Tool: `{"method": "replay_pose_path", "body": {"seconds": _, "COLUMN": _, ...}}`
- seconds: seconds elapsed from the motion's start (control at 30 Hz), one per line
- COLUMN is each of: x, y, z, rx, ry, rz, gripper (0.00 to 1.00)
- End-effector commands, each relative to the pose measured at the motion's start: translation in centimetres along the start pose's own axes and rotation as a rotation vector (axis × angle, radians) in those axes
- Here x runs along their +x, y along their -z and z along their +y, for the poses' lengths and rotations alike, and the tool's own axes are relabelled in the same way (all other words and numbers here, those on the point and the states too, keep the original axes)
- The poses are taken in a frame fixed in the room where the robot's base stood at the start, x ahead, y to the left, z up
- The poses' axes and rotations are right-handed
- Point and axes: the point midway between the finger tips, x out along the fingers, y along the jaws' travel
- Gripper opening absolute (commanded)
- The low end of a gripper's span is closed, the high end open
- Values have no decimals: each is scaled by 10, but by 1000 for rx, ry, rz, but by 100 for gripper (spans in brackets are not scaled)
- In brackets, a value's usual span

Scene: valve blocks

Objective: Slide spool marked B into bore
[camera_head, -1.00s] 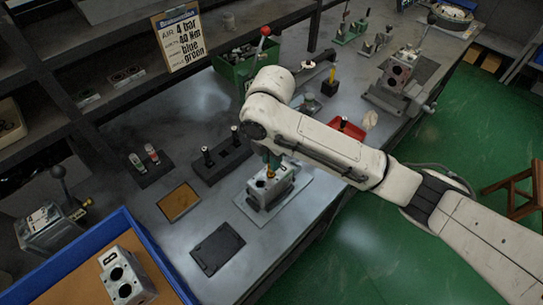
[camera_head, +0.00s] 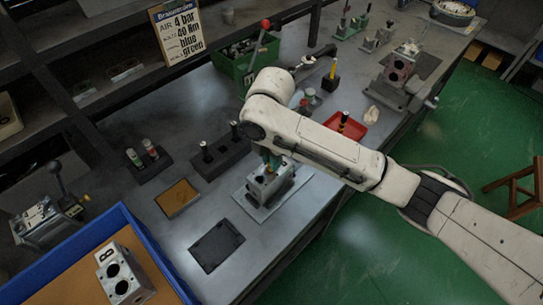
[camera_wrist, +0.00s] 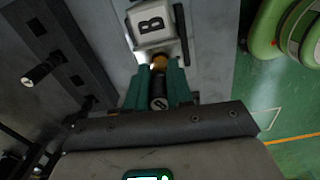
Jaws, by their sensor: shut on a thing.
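My gripper (camera_wrist: 158,88), with green fingers, is shut on a dark spool (camera_wrist: 159,101) with a brass-coloured section. The spool's far end meets the near face of a light metal block marked B (camera_wrist: 152,24) in the wrist view. How deep it sits in the bore is hidden. In the head view this block (camera_head: 264,187) stands on a grey plate, with my gripper (camera_head: 270,158) right above it. Any mark on the held spool is too small to read.
A black rack (camera_head: 222,165) with upright dark spools is left of the block. A blue-rimmed tray (camera_head: 128,221) holds another marked block (camera_head: 124,277). A brown pad (camera_head: 177,198) and black mat (camera_head: 217,247) lie nearby. A red tray (camera_head: 345,127) and green bin (camera_head: 243,62) stand behind.

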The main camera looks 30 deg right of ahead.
Motion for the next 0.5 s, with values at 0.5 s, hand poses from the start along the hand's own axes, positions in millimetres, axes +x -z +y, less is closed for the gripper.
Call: {"method": "replay_pose_path", "body": {"seconds": 0.5, "x": 12, "y": 0, "z": 0, "rx": -1, "ry": 0, "rz": 1, "gripper": 0}}
